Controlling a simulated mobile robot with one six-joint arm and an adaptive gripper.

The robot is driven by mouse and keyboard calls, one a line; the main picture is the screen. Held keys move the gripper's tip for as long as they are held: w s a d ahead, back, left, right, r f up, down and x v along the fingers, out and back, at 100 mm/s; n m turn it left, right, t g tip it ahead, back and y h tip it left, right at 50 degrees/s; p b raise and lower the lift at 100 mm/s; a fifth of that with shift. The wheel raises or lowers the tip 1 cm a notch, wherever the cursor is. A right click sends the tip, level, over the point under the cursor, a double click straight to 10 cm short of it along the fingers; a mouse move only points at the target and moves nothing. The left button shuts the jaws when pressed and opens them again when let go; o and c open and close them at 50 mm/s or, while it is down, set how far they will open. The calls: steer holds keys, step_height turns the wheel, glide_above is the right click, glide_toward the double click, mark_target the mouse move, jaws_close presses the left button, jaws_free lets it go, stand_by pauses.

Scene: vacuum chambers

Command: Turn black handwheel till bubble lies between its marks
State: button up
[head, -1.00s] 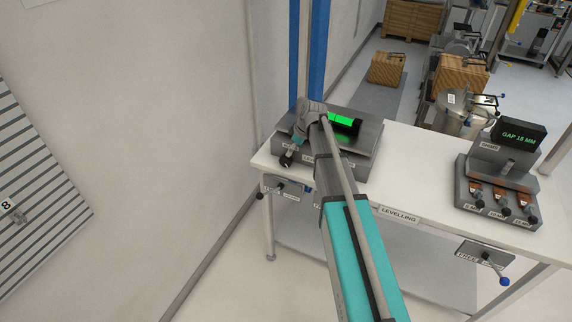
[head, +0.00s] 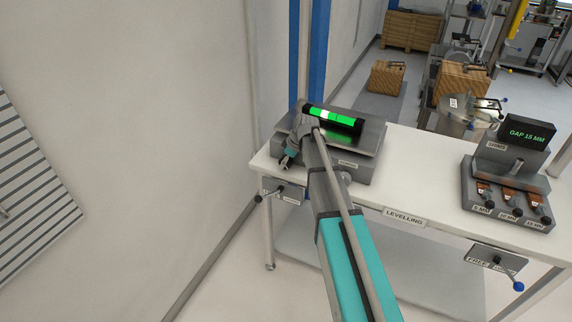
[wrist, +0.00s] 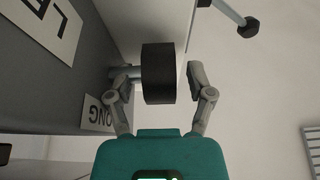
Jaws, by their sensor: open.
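The black handwheel (wrist: 158,73) shows in the wrist view on a grey shaft coming from the device's side. My gripper (wrist: 158,80) is open, with one finger on each side of the wheel and visible gaps. In the head view my gripper (head: 287,161) is at the left end of the levelling device (head: 350,169), and the wheel cannot be made out there. The green vial (head: 345,121) lies on top of the device. Its pale bubble (head: 325,114) sits left of the vial's middle. I cannot tell exactly how it lies against the marks.
The device stands on a white table (head: 405,165). A lever with a dark knob (head: 258,198) juts from the table's front left; a lever also shows in the wrist view (wrist: 232,12). A wall is at the left.

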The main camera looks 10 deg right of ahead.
stand_by(0.3)
jaws_close()
steer(key=shift+g+h, duration=0.3)
steer(key=shift+h, duration=0.1)
steer(key=shift+w+a+g+h+p, duration=0.1)
steer(key=shift+g+h+p, duration=0.5)
steer(key=shift+h, duration=0.2)
steer(key=shift+w+a+f+g+h, duration=0.1)
steer(key=shift+f+g+h, duration=0.05)
steer(key=shift+g+h, duration=0.7)
steer(key=h, duration=0.1)
steer(key=g+h+b, duration=0.2)
steer(key=shift+a+f+h, duration=0.1)
steer(key=shift+f+h, duration=0.15)
steer(key=shift+h, duration=0.1)
steer(key=shift+r+g+h+b, duration=0.1)
steer(key=shift+g+h+b, duration=0.75)
steer(key=shift+h+b, duration=0.15)
steer(key=shift+r, duration=0.1)
